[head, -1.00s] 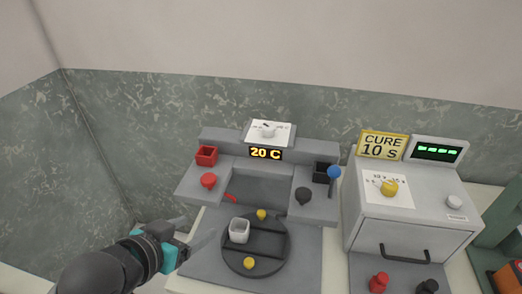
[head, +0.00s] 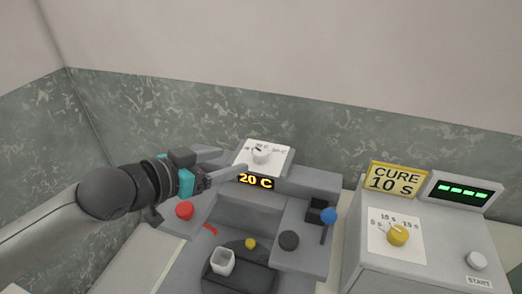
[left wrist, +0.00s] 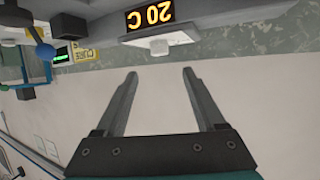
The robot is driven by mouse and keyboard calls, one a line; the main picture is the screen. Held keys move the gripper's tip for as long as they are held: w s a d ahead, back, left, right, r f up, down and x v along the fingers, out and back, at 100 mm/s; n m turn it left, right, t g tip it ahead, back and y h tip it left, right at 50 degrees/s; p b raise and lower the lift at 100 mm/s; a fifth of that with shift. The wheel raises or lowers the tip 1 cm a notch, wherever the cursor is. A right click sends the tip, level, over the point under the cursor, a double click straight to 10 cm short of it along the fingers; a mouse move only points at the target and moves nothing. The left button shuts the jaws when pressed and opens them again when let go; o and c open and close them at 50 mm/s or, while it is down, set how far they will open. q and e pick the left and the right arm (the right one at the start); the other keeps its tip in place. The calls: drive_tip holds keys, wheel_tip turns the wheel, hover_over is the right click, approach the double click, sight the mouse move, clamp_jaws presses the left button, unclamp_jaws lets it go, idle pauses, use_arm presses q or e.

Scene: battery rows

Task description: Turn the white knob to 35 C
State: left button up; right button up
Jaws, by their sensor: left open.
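The white knob (head: 262,155) sits on a white dial plate (head: 276,163) at the top of the grey machine. The display (head: 256,181) below it reads 20 C. My left gripper (head: 234,160) is open and empty, its fingers reaching toward the knob from the left. In the left wrist view the gripper (left wrist: 160,75) is open, with the knob (left wrist: 160,46) seen upside down beyond the fingertips, apart from them. The display (left wrist: 150,14) also shows there. My right gripper is not in view.
A red knob (head: 184,210), a dark knob (head: 289,240) and a blue-topped lever (head: 329,215) are on the grey machine. A white cup (head: 222,261) stands on its dark turntable. The curing box with a yellow knob (head: 398,234) is at right.

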sight(258, 153)
use_arm(q)
drive_tip(key=x, duration=1.1)
drive_tip(key=shift+w+d+f+b, duration=0.15)
drive_tip(key=shift+d+b, duration=0.05)
drive_tip(key=shift+b, duration=0.1)
clamp_jaws()
